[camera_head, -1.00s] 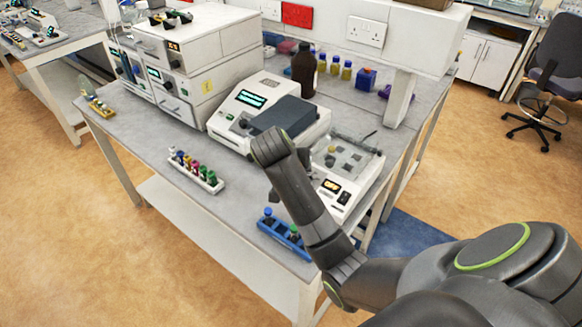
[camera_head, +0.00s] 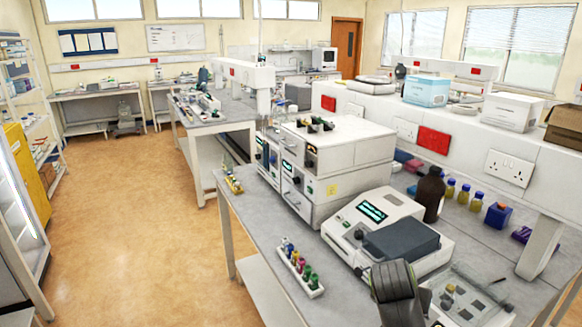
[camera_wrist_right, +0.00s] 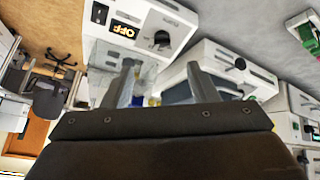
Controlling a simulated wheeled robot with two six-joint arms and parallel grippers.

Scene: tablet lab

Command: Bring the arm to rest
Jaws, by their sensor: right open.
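My right gripper (camera_wrist_right: 162,70) shows in the right wrist view with its two grey fingers spread apart and nothing between them. Past the fingers is a white instrument (camera_wrist_right: 115,50) with a lit OFF display and a dark knob. In the head view only a dark link of my right arm (camera_head: 395,285) shows, at the bottom edge, in front of the bench instruments. The right gripper is outside the head view. My left arm and gripper are in neither view.
The lab bench (camera_head: 245,208) carries a white instrument with a dark lid (camera_head: 365,215), stacked white units (camera_head: 325,195), a brown bottle (camera_head: 430,196) and a rack of coloured vials (camera_head: 300,268). A flat panelled device (camera_head: 470,300) sits at lower right. Open floor (camera_head: 120,240) lies left.

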